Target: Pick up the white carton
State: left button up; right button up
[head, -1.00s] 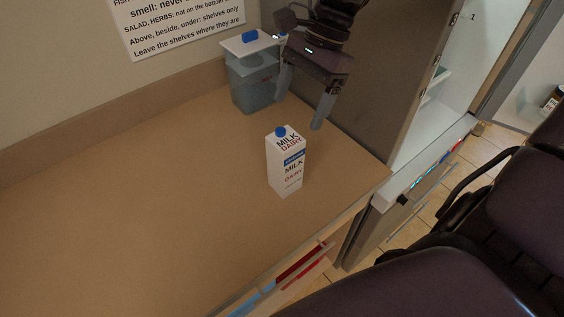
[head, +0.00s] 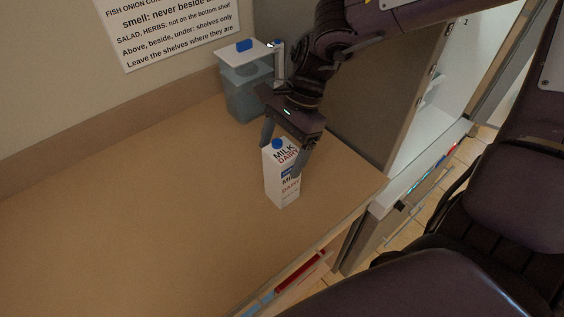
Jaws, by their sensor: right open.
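The white carton (head: 284,190) stands upright on the brown counter, with a blue cap and the words MILK and DAIRY on its side. My right gripper (head: 283,160) is open at the carton's upper part. One finger shows at the carton's upper left, and the other crosses in front of its right side. I cannot tell whether either finger touches it. My left gripper is not in view.
A clear container (head: 243,92) with a white lid and blue knob stands behind the carton by the wall. The counter (head: 130,220) is clear to the left. An open cabinet (head: 424,125) stands at the right. A printed sign (head: 175,30) hangs on the wall.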

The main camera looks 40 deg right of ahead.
jog(key=shift+s, duration=0.1)
jog(key=shift+c, duration=1)
grip_shut()
jog(key=shift+r, duration=0.1)
jog(key=shift+w+r, duration=0.2)
jog(key=shift+r, duration=0.05)
notch_tip(320, 180, up, 9)
jog(key=shift+s+r+b, duration=0.1)
jog(key=shift+r+b, duration=0.1)
jog(key=shift+b, duration=0.95)
